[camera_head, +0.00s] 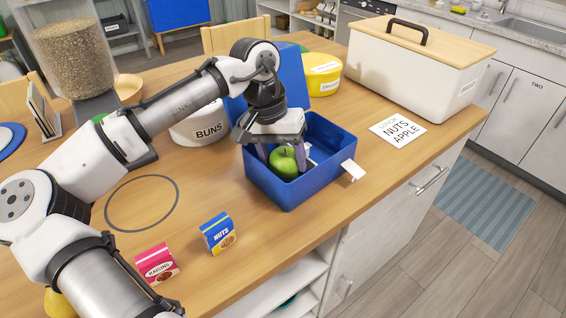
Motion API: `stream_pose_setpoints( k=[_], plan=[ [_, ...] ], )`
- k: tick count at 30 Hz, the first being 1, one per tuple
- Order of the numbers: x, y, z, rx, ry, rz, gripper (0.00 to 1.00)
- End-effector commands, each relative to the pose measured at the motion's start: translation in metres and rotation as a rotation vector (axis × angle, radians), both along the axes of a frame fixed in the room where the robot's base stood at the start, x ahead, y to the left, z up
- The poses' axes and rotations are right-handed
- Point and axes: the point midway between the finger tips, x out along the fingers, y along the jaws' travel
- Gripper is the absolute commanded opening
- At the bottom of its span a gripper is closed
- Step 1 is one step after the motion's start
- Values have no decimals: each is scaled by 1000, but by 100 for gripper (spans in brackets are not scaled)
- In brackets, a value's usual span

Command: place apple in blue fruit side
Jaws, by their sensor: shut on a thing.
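A green apple (285,162) is in the head view, inside the left part of the open blue box (289,195). My gripper (283,153) reaches down into the box from above and is shut on the apple, with a finger on each side of it. The box stands on the wooden table with its blue lid raised at the back. A white tab (353,170) sticks out from its right side. The apple's underside is hidden, so I cannot tell whether it touches the box floor. A white piece inside the box is partly hidden by my gripper.
A blue nuts box (219,233) and a pink raisins box (156,263) stand in front. A white bin (414,70), yellow container (323,75) and buns container (200,127) stand behind.

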Motion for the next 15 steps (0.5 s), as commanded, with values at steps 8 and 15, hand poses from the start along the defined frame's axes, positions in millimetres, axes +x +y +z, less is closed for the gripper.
stream_pose_setpoints(
  k=[8,15],
  plan=[
    [0,0,-18,-1,-1,-1,32],
    [0,0,-20,-1,0,-1,32]
  ],
)
